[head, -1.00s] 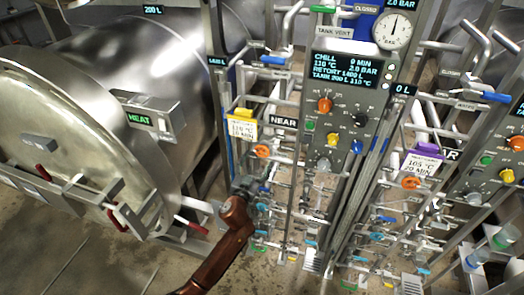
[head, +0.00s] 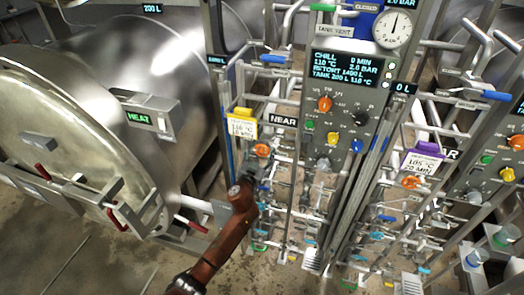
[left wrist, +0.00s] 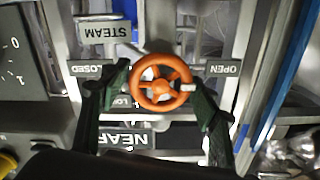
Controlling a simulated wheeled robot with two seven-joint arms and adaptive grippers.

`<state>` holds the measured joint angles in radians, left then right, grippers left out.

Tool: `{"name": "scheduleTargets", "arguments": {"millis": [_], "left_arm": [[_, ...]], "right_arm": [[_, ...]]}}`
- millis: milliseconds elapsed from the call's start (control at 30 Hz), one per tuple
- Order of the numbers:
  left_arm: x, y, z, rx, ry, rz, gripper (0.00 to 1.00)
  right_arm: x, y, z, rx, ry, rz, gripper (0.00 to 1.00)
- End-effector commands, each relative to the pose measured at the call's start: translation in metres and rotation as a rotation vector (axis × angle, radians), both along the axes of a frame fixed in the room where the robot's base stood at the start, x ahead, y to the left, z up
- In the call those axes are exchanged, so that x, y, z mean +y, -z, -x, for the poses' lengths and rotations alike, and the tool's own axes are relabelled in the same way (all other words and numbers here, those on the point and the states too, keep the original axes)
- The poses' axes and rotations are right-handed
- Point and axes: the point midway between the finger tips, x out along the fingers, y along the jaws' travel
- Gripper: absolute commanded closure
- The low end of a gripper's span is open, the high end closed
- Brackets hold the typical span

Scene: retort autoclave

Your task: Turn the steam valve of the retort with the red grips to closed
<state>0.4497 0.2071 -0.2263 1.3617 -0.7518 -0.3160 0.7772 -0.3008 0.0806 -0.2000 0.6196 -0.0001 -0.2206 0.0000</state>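The retort with the red grips (head: 118,220) is the big steel vessel at the left of the head view. The orange steam valve wheel (head: 262,150) is on the pipework beside the NEAR sign. In the left wrist view the wheel (left wrist: 162,82) is central, below the STEAM plate (left wrist: 104,31), between the CLOSED plate (left wrist: 90,70) and the OPEN plate (left wrist: 222,69). My left gripper (left wrist: 163,90) is open, one finger on each side of the wheel and close to its rim. I cannot tell whether they touch. My right gripper is not in view.
A control panel (head: 341,110) with coloured knobs stands right of the valve. A yellow-topped tag (head: 242,124) hangs just left of it. Dense pipes and small valves lie below. A second orange wheel (head: 411,182) is further right. Bare floor (head: 80,265) shows at lower left.

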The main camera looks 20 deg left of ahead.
Motion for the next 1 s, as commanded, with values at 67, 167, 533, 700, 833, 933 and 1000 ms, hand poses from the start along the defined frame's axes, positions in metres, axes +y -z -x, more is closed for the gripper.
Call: {"name": "scheduleTargets", "arguments": {"millis": [67, 167, 533, 700, 833, 933, 1000], "left_arm": [[0.0, 0.0001, 0.0001, 0.0, 0.0, 0.0, 0.51], [0.0002, 0.0002, 0.0002, 0.0, 0.0, 0.0, 0.58], [0.0001, 0.0002, 0.0002, 0.0, 0.0, -0.002, 0.76], [0.0, 0.0003, 0.0002, -0.001, 0.0, -0.029, 0.76], [-0.0002, 0.0005, 0.0002, -0.003, 0.0, -0.084, 0.76], [-0.0003, 0.0007, 0.0003, -0.005, 0.001, -0.147, 0.76], [-0.0004, 0.0008, 0.0002, -0.007, 0.001, -0.201, 0.76]], "right_arm": [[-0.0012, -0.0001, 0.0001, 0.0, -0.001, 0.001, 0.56], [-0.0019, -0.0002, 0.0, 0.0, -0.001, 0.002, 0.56], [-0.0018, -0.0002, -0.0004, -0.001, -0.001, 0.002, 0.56], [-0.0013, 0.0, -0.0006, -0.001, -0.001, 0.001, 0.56], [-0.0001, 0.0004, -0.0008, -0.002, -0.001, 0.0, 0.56], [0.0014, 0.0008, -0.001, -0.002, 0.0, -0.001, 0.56], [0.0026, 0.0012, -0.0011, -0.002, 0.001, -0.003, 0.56]]}}
